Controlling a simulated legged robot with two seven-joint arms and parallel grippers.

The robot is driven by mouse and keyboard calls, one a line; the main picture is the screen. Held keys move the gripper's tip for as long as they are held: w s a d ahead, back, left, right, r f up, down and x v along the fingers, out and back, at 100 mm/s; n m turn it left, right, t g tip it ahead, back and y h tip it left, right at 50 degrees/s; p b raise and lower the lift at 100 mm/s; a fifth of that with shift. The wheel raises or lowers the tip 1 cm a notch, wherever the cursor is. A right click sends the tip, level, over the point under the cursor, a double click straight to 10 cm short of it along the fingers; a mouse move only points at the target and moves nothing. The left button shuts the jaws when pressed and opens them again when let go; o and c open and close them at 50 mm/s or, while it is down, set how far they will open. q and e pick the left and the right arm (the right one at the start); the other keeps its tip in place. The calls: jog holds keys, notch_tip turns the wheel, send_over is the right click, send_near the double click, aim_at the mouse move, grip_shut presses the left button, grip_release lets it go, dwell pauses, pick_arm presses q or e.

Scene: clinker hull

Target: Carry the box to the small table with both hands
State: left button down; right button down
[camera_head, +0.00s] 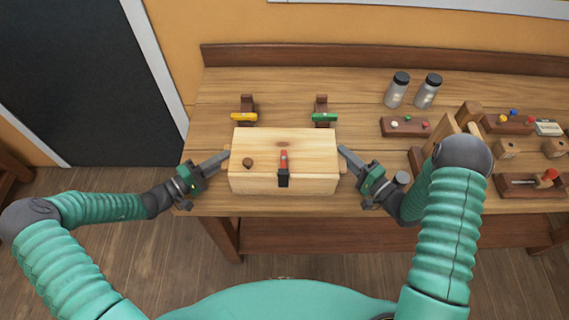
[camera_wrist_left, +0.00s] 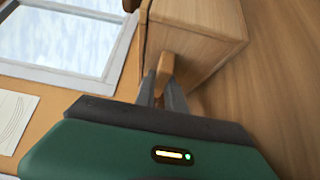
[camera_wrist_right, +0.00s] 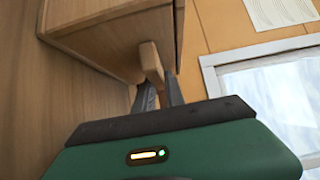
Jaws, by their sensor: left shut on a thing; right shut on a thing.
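The box (camera_head: 265,180) is pale wood with a lid, a red and black latch (camera_head: 283,168) at its front and a dark round knob-like spot on top. It is at the front of the workbench in the head view. My left gripper (camera_head: 226,158) is shut on the small wooden handle (camera_wrist_left: 165,72) on the box's left side. My right gripper (camera_head: 343,154) is shut on the matching handle (camera_wrist_right: 151,62) on its right side. Whether the box touches the bench is hard to tell. No separate small table is recognisable.
The workbench (camera_head: 215,90) holds yellow and green clamps behind the box. Two jars (camera_head: 397,90) stand at the back right. Wooden racks, blocks and tools crowd the right side near my right arm. A dark door (camera_head: 80,80) and bare floor (camera_head: 110,240) lie to the left.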

pick_arm(q)
jog(key=shift+s+f, duration=0.1)
pick_arm(e)
jog(key=shift+d+f, duration=0.1)
jog(key=shift+d, duration=0.05)
